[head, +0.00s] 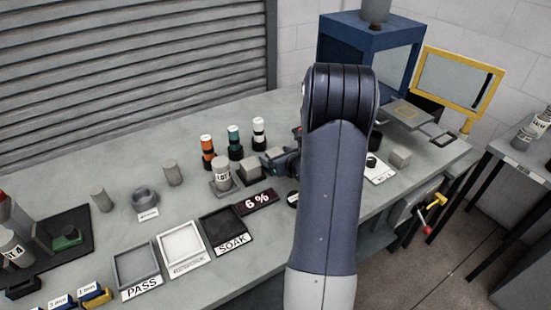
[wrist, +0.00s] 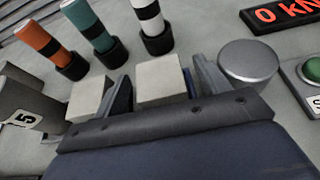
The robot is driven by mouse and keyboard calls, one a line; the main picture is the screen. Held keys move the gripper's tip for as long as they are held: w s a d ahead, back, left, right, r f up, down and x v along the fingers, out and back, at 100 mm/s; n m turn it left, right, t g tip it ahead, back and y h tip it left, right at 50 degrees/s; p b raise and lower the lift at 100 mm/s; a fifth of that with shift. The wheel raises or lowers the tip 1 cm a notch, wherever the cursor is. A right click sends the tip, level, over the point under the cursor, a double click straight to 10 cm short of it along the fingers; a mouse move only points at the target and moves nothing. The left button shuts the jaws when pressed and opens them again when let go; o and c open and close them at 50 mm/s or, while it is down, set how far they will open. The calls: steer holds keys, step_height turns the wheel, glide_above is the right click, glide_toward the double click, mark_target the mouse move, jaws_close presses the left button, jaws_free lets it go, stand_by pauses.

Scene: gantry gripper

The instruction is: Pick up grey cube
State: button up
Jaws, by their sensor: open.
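One pale grey cube (wrist: 162,80) shows in the wrist view between the two fingers of my open gripper (wrist: 160,88). I cannot tell whether the fingers touch it. A second pale grey cube (wrist: 90,98) stands just outside the left finger, beside a grey cylinder labelled 5 (wrist: 28,105). In the head view, a grey cube (head: 249,171) stands right of the LOT 5 cylinder (head: 221,176), left of my gripper (head: 275,162). My arm hides part of the bench there.
Orange (head: 207,150), teal (head: 234,143) and white (head: 259,134) banded cylinders stand behind the cubes in black holders. A round grey cylinder (wrist: 248,62) is close to the right finger. PASS (head: 136,266) and SOAK (head: 225,228) trays lie along the front edge.

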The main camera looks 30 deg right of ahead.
steer(key=shift+w+f, duration=0.15)
steer(key=shift+w, duration=0.3)
steer(key=c, duration=1.3)
steer(key=shift+o, duration=0.2)
